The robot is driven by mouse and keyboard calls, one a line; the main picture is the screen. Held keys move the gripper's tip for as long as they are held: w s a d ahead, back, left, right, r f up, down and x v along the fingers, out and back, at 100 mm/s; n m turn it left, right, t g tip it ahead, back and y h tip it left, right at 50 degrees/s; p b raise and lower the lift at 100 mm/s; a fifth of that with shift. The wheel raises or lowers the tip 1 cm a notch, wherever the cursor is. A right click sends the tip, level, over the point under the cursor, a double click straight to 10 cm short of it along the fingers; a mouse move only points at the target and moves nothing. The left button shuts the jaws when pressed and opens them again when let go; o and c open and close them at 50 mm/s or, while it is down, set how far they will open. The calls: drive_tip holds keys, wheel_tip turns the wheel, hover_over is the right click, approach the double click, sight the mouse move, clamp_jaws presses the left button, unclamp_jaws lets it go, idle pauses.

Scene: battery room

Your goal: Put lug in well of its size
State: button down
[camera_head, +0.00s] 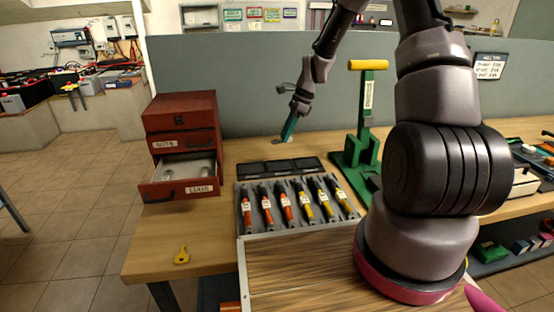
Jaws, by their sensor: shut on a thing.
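My gripper (289,129) is at the back of the bench, pointing down, with its green tip close to the tabletop. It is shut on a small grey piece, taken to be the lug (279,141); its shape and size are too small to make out. A dark tray with three shallow wells (278,169) lies in front of my gripper, nearer the camera. The wells look empty. The red cabinet's bottom drawer (188,190), with a label that seems to read LUGS, stands open at left with grey metal pieces inside.
A grey rack (243,228) of several red and yellow tools stands in front of the tray. A green press with a yellow handle (368,64) stands to the right of my gripper. A grey partition rises behind.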

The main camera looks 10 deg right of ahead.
sight(282, 165)
drive_tip(key=shift+w+f, duration=0.1)
drive_tip(key=shift+w, duration=0.2)
wheel_tip(282, 165, down, 10)
drive_tip(key=shift+w+r, duration=0.1)
idle(0.3)
drive_tip(key=c, duration=1)
unclamp_jaws()
